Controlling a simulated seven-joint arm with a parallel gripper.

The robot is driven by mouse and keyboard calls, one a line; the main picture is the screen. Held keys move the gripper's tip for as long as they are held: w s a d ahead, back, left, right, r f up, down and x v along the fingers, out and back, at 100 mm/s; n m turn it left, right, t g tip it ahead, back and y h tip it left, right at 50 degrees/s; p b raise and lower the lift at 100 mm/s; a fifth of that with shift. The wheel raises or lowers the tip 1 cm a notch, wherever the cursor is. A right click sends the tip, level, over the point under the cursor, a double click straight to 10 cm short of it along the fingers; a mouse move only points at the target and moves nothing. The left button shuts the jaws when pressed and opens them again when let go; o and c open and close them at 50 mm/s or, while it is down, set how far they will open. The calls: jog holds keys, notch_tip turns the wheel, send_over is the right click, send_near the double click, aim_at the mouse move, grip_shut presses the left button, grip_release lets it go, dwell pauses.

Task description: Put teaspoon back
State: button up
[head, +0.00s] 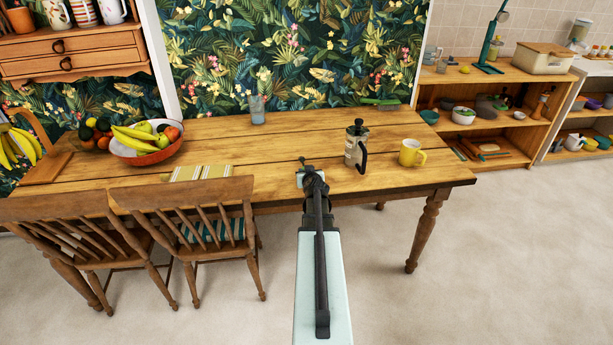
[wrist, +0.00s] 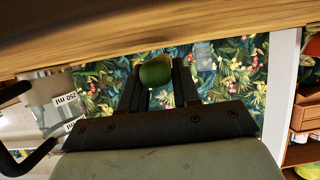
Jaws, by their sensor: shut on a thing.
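My gripper (head: 307,166) reaches over the front part of the wooden table, left of the French press. In the wrist view its two dark fingers (wrist: 156,66) are shut on a small rounded green thing (wrist: 155,73), which looks like the bowl of the teaspoon. The rest of this thing is hidden, and in the head view my arm covers most of it. The yellow mug (head: 410,153) stands upright on the table, right of the French press, apart from my gripper.
The French press (head: 354,150) stands close right of my gripper; its marked glass shows in the wrist view (wrist: 52,98). On the table (head: 265,185) are a fruit bowl (head: 128,149), a striped cloth (head: 200,172), a glass (head: 257,110) and a flat green item (head: 380,101). The table's middle is clear.

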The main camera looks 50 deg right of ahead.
jog(key=shift+f, duration=0.55)
jog(key=shift+f, duration=0.25)
jog(key=o, duration=1.1)
jog(key=shift+c, duration=0.2)
jog(key=v, duration=0.7)
jog(key=shift+s+a+r, duration=0.15)
jog(key=shift+s+a, duration=0.05)
jog(key=shift+s, duration=0.05)
